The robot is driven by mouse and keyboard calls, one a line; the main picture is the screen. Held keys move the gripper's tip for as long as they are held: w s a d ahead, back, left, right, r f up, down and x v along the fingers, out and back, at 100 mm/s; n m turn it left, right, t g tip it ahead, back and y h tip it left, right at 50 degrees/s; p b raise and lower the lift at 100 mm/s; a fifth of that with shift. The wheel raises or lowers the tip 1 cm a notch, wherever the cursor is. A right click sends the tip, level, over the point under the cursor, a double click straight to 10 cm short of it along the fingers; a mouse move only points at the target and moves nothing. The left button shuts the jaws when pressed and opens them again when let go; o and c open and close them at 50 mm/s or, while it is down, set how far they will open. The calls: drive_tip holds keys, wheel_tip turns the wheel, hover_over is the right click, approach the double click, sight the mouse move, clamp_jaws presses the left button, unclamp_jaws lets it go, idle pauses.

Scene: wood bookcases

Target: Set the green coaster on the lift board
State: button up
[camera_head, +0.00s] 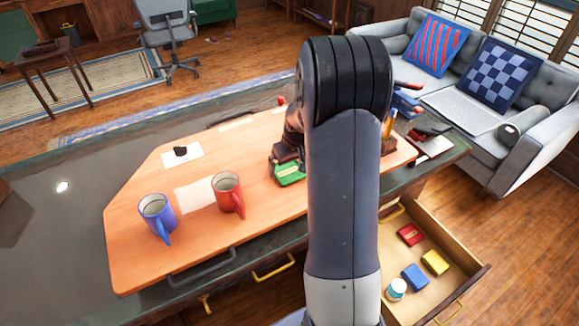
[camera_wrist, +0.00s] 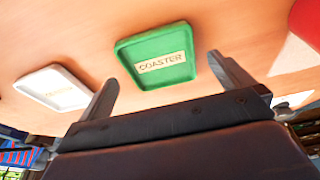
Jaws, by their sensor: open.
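The green coaster (camera_head: 290,177) rests on the orange wooden lift board (camera_head: 130,240), near its middle. In the wrist view the coaster (camera_wrist: 175,48) shows a raised rim and a label reading COASTER, and it appears to lie flat on the wood. My gripper (camera_wrist: 162,72) is open, with one finger on each side of the coaster's near edge. Clear wood shows between each finger and the coaster, so it is not gripped. In the head view my gripper (camera_head: 285,160) is just above and behind the coaster, and my arm hides part of the board.
A red mug (camera_head: 228,192) and a blue mug (camera_head: 157,216) stand left on the board. A white coaster (camera_wrist: 52,88) lies left of the green one in the wrist view. An open drawer (camera_head: 455,292) below right holds red, blue and yellow items and a small jar.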

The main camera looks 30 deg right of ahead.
drive_tip(key=v, duration=1)
drive_tip(key=shift+b, duration=0.3)
drive_tip(key=shift+a, duration=0.1)
